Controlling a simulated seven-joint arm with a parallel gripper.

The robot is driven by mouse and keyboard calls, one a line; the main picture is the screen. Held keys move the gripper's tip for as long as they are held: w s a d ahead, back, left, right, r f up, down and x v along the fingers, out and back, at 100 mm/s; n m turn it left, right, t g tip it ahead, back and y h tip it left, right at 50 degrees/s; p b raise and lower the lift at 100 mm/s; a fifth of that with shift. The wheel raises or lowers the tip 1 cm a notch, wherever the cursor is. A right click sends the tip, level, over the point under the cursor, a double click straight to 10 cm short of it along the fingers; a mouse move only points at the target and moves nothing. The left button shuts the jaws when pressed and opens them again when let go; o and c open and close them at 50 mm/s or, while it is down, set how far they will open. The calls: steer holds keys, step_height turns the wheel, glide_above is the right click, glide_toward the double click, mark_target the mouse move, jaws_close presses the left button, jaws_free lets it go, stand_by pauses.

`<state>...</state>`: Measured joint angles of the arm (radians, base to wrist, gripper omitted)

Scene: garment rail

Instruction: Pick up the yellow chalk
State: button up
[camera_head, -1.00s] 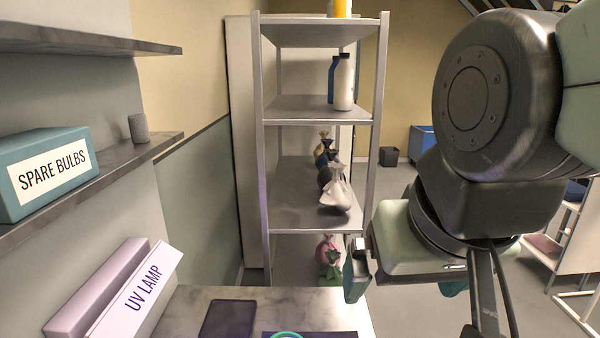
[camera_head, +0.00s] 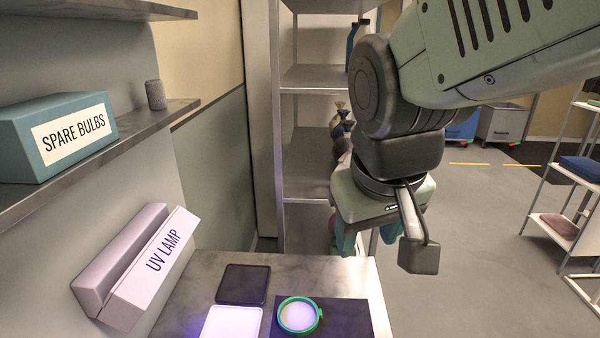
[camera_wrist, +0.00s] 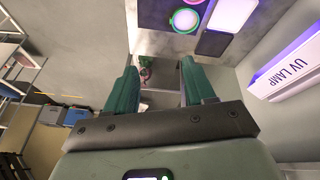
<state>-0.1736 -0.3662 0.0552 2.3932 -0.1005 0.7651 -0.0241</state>
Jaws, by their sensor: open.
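I cannot make out a yellow chalk in either view. My gripper (camera_head: 366,240) hangs at the right side of the table (camera_head: 345,278) in the head view, with its teal fingers pointing down and partly hidden by my own arm. In the wrist view my gripper (camera_wrist: 158,78) has its two teal fingers apart, with nothing seen between them but the background. A green-rimmed round piece (camera_head: 319,316) with a pale glowing middle lies on a dark mat (camera_head: 350,318) on the table. It also shows in the wrist view (camera_wrist: 185,20).
A dark flat tray (camera_head: 243,284) and a glowing white panel (camera_head: 232,322) lie on the table. The UV lamp (camera_head: 165,255) is on the left wall, below the spare bulbs box (camera_head: 65,132). A metal shelf unit (camera_head: 307,180) stands behind. Open floor (camera_head: 490,230) lies to the right.

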steer(key=w+a+f+n+g, duration=0.1)
steer(key=w+a+f+n, duration=0.2)
steer(key=a+f, duration=0.45)
steer(key=w+a+f+n+g, duration=0.2)
steer(key=w+a+f+n, duration=0.1)
steer(key=a+f, duration=0.4)
steer(key=s+a+f+n, duration=0.1)
steer(key=a+f, duration=0.1)
steer(key=f, duration=0.3)
steer(key=s+a+f+n, duration=0.1)
steer(key=a+f, duration=0.1)
steer(key=f, duration=0.4)
steer(key=s+a+f+n+g, duration=0.1)
steer(key=a+f, duration=0.2)
steer(key=f, duration=0.3)
steer(key=shift+s+f, duration=0.4)
steer(key=shift+f, duration=2.9)
steer(key=shift+c, duration=0.5)
jaws_close()
